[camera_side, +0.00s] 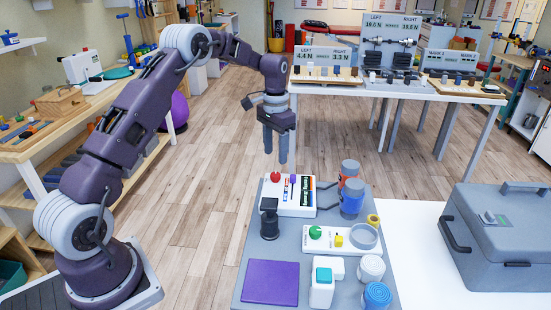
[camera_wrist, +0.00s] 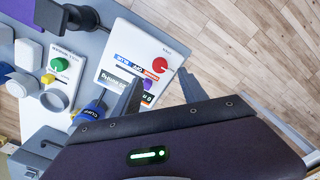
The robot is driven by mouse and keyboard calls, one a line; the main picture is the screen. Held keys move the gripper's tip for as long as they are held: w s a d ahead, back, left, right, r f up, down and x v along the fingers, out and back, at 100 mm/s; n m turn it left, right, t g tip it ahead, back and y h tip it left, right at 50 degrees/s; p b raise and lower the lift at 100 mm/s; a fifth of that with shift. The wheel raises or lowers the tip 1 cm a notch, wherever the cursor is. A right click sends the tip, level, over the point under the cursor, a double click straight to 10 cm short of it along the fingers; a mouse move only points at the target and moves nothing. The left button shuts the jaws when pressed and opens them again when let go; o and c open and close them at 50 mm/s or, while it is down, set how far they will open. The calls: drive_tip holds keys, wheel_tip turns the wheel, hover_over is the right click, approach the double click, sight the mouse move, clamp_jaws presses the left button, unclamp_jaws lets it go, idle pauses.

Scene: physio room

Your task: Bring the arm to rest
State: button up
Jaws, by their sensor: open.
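The nearest thing is a white panel (camera_side: 307,196) with a red knob (camera_side: 275,177) and coloured labels.
The grey board (camera_side: 237,293) carries a purple pad (camera_side: 271,282), a black post (camera_side: 269,219), orange and blue cylinders and white containers. A grey case (camera_side: 500,235) stands at right. A wooden bench (camera_side: 60,145) runs along the left. Open floor (camera_side: 215,165) lies between.

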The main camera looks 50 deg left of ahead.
drive_tip(key=s+d+r+t, duration=0.1)
drive_tip(key=s+d+r, duration=0.55)
drive_tip(key=r, duration=0.25)
drive_tip(key=s+d+r+t, duration=0.2)
drive_tip(key=s+d+r, duration=0.4)
drive_tip(key=s+r, duration=0.3)
drive_tip(key=s+d+t, duration=0.1)
drive_tip(key=s+d, duration=0.2)
drive_tip(key=s, duration=0.6)
drive_tip(key=s+d+t, duration=0.1)
drive_tip(key=s+d, duration=0.2)
drive_tip(key=s, duration=0.7)
drive_tip(key=shift+f+t, duration=0.3)
drive_tip(key=shift+f, duration=0.15)
